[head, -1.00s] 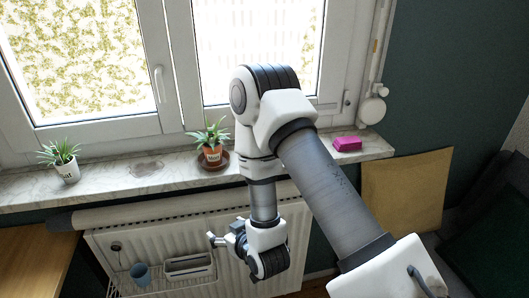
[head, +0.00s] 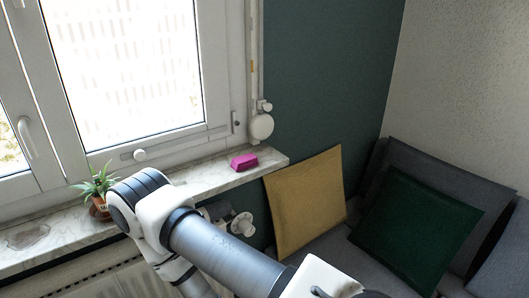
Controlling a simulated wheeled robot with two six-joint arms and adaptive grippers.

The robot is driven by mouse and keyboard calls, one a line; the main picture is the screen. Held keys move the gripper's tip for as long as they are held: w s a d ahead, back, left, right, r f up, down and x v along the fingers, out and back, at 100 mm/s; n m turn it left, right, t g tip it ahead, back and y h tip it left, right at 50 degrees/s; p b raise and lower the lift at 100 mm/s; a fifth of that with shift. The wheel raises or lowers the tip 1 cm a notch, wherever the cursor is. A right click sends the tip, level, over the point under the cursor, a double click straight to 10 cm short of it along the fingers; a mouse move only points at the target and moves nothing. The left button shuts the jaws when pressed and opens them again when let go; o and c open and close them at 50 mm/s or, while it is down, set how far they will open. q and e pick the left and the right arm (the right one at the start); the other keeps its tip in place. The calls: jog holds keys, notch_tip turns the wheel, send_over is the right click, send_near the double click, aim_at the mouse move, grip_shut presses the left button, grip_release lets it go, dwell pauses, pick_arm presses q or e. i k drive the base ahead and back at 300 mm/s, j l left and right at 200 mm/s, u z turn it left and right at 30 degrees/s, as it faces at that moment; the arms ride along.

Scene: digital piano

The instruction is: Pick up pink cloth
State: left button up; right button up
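The pink cloth (head: 244,161) is a small folded block near the right end of the marble windowsill (head: 205,180). My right arm comes in from the bottom right. Its raised elbow stands in front of the sill, left of and nearer than the cloth, and does not touch it. The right gripper is below the picture edge and out of view. My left arm and gripper do not show.
A potted plant (head: 97,192) stands on the sill behind my arm's elbow. A radiator (head: 95,280) is below the sill. A yellow cushion (head: 305,200) and a green cushion (head: 417,228) rest on a grey sofa (head: 345,262) at the right. The sill around the cloth is clear.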

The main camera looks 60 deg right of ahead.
aim_at(240, 163)
jog(key=z, duration=1.75)
